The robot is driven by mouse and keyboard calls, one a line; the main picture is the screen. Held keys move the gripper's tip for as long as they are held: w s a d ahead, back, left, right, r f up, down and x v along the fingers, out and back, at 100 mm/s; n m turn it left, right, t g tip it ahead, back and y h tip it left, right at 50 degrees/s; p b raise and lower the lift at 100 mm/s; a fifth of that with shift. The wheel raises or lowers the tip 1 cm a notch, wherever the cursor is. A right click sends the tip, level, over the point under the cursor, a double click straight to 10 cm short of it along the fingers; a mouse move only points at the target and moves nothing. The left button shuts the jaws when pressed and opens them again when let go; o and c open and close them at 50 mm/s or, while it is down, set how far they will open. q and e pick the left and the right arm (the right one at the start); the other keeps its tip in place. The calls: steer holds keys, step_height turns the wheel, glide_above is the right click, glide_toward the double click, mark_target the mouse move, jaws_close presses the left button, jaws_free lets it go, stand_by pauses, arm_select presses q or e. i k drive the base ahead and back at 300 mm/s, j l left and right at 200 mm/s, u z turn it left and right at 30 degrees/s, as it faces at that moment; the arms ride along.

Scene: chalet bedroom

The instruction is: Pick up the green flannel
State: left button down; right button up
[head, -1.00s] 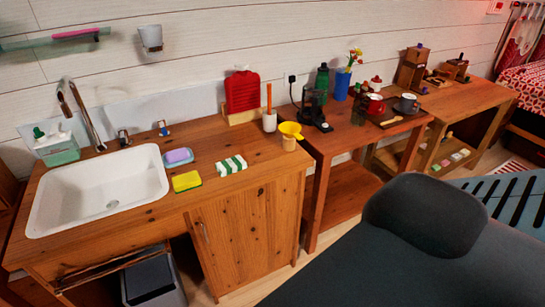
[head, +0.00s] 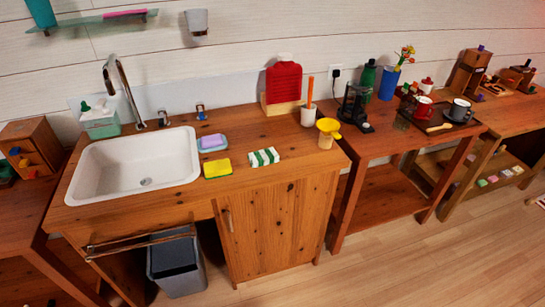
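A folded cloth with green and white stripes (head: 264,157), the only green cloth I see, lies flat on the wooden washstand top (head: 240,123). It is to the right of a yellow and green sponge (head: 217,168) and near the front edge of the top. Nothing covers it. Neither of my grippers is in the head view.
A white sink (head: 140,165) is set into the washstand's left part. A soap dish (head: 212,143) sits behind the sponge. A yellow funnel-like cup (head: 328,132) stands right of the cloth. A grey bin (head: 177,268) is below. The wooden floor (head: 400,265) at lower right is clear.

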mark_target(260, 158)
steer(key=i+l+u, duration=0.15)
steer(key=l, duration=0.35)
steer(key=i+l+u, duration=0.1)
steer(key=l, duration=0.45)
steer(key=i+l+u, duration=0.15)
steer(key=l, duration=0.4)
steer(key=i+l+u, duration=0.1)
steer(key=l, duration=0.45)
steer(key=i+l+u, duration=0.15)
steer(key=l, duration=0.4)
